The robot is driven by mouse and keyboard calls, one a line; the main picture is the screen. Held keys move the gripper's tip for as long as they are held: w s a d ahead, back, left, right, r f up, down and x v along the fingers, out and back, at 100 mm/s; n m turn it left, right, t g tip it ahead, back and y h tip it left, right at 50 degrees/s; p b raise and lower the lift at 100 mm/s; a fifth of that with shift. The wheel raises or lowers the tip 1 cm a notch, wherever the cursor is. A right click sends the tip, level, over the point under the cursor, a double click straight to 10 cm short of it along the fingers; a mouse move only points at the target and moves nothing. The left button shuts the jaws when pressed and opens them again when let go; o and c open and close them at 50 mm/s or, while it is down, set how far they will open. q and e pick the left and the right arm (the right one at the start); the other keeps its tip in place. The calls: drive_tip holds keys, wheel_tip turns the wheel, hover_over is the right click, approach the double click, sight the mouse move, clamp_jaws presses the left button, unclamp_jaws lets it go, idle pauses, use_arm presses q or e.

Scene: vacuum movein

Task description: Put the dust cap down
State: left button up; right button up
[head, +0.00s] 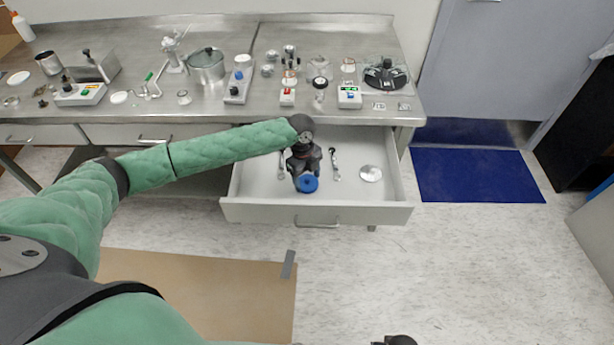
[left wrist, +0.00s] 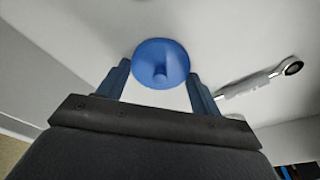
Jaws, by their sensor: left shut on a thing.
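The dust cap is a blue round disc with a knob in its middle. It shows in the head view (head: 307,184) over the open drawer (head: 250,208), and in the left wrist view (left wrist: 160,55). My left gripper (head: 306,174) reaches down over the drawer and is shut on the cap; its two fingers (left wrist: 158,82) stand on either side of the knob. I cannot tell whether the cap touches the drawer floor. A dark part at the bottom edge of the head view may be my right gripper (head: 398,341); its fingers do not show.
A ratchet-like tool (head: 335,164) and a round metal disc (head: 370,173) lie in the drawer to the right of the gripper. Another slim tool lies at the left. The steel bench (head: 215,107) above holds many vacuum parts. The drawer's front right is bare.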

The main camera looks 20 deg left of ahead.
sight(303, 179)
use_arm(q)
drive_tip(key=shift+f, duration=0.1)
drive_tip(key=o, duration=1)
drive_tip(key=shift+o, duration=0.2)
use_arm(e)
drive_tip(key=shift+w, duration=0.1)
use_arm(q)
drive_tip(key=shift+r, duration=0.4)
wheel_tip(303, 179, up, 11)
drive_tip(key=a+b, duration=0.1)
drive_tip(key=b, duration=0.1)
drive_tip(key=shift+w+a+r+b, duration=0.15)
drive_tip(key=shift+w+a+b, duration=0.15)
drive_tip(key=shift+w, duration=0.15)
use_arm(e)
wheel_tip(303, 179, up, 11)
drive_tip(key=w, duration=0.1)
drive_tip(key=shift+a+f, duration=0.2)
drive_tip(key=shift+a, duration=0.25)
drive_tip(key=shift+w, duration=0.1)
